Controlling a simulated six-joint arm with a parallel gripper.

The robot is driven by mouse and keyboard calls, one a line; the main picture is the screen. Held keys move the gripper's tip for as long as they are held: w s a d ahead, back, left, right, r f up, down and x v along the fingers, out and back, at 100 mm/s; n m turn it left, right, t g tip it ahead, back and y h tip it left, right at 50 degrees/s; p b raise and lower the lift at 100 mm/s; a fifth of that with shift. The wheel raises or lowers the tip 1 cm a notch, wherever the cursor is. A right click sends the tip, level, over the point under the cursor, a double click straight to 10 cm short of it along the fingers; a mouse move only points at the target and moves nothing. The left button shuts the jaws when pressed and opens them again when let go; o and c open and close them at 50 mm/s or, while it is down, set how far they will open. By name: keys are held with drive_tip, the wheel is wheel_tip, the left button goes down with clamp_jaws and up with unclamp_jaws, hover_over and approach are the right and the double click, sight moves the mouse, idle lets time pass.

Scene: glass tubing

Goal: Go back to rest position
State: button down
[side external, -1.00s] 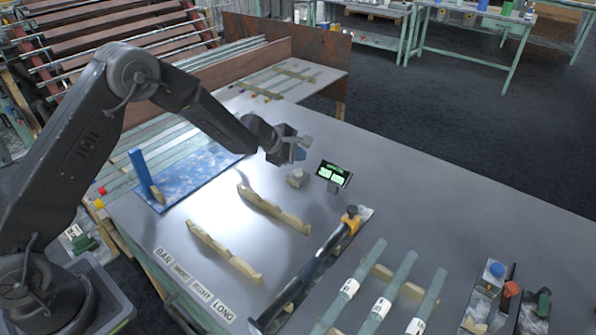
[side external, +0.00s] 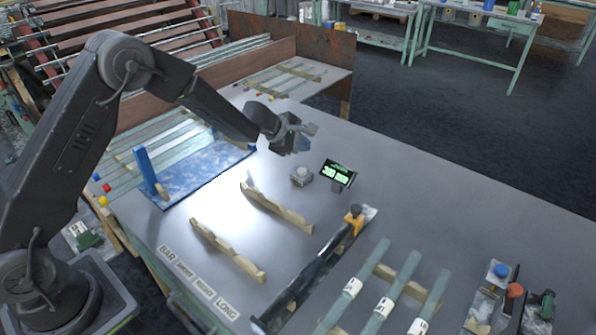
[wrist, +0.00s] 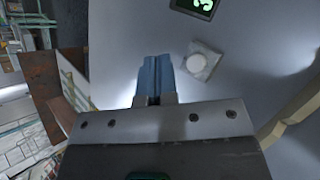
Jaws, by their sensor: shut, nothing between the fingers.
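My gripper (side external: 304,146) hangs in the air above the back part of the grey metal table (side external: 400,215), behind and left of the small green-lit display (side external: 337,174). Its blue fingers (wrist: 156,78) are together in the wrist view, with nothing between them. A small pale block with a round white knob (side external: 301,176) sits on the table just below and in front of it. This block also shows in the wrist view (wrist: 197,63), to the right of the fingertips and apart from them.
Two notched wooden rests (side external: 228,250) lie at mid-table. A dark bar with an orange clamp (side external: 354,219) lies right of them. Labelled glass tubes (side external: 387,303) lie at front right. A blue mat (side external: 207,172) with a blue upright (side external: 145,170) is at left.

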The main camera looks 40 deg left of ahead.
drive_tip(key=s+d+r+m+g+h, duration=0.1)
drive_tip(key=s+d+r+m, duration=0.2)
drive_tip(key=s+r+m, duration=0.45)
drive_tip(key=s+d+r+m+h, duration=0.1)
drive_tip(key=s+d+r+m, duration=0.35)
drive_tip(key=s+r, duration=0.65)
drive_tip(key=s+a+m+g+y, duration=0.1)
drive_tip(key=s+a+m+y, duration=0.2)
drive_tip(key=s, duration=0.8)
drive_tip(key=s+a+m+y, duration=0.2)
drive_tip(key=s+m, duration=0.5)
drive_tip(key=s, duration=0.4)
drive_tip(key=shift+a+r+g+y, duration=0.25)
drive_tip(key=shift+a+g+y, duration=0.15)
drive_tip(key=shift+a, duration=0.4)
